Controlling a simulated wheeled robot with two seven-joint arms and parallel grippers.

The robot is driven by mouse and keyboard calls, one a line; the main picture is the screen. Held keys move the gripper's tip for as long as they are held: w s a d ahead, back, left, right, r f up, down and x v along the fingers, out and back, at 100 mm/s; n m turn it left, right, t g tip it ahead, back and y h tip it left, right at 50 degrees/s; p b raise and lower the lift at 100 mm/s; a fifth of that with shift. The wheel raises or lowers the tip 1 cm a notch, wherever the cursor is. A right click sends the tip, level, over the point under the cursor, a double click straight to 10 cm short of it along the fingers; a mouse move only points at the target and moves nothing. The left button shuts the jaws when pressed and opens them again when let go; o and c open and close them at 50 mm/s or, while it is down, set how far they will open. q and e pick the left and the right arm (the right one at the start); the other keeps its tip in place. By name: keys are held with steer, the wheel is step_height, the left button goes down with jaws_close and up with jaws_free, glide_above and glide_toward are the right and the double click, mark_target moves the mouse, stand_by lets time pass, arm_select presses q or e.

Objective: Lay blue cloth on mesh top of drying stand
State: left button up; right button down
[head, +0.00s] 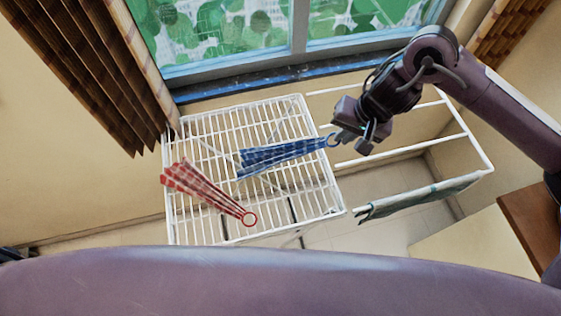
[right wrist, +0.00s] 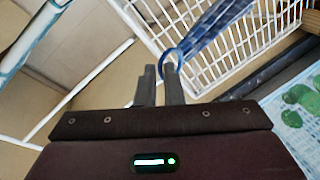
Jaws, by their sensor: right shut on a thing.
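The blue cloth (head: 275,156) is checked, gathered at a blue ring and fanned out to the left over the mesh top of the white drying stand (head: 290,112). My right gripper (head: 335,138) is shut on the ring at the cloth's right end, near the mesh's right edge. In the right wrist view the two fingers (right wrist: 160,78) are at the blue ring, and the blue cloth (right wrist: 212,32) runs up from it over the white mesh. I cannot tell whether the cloth's far end touches the mesh. My left gripper is not in view.
A red checked cloth (head: 203,190) with a ring lies on the left part of the mesh. A side rack of white rails (head: 455,137) extends right, with a grey-green cloth (head: 418,197) over its front rail. A window (head: 285,35) and brown curtains (head: 90,65) are behind.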

step_height(320, 180, down, 5)
steer(key=shift+r+b, duration=0.1)
steer(key=shift+b, duration=0.6)
steer(key=shift+w, duration=0.15)
steer(key=c, duration=1.7)
jaws_free()
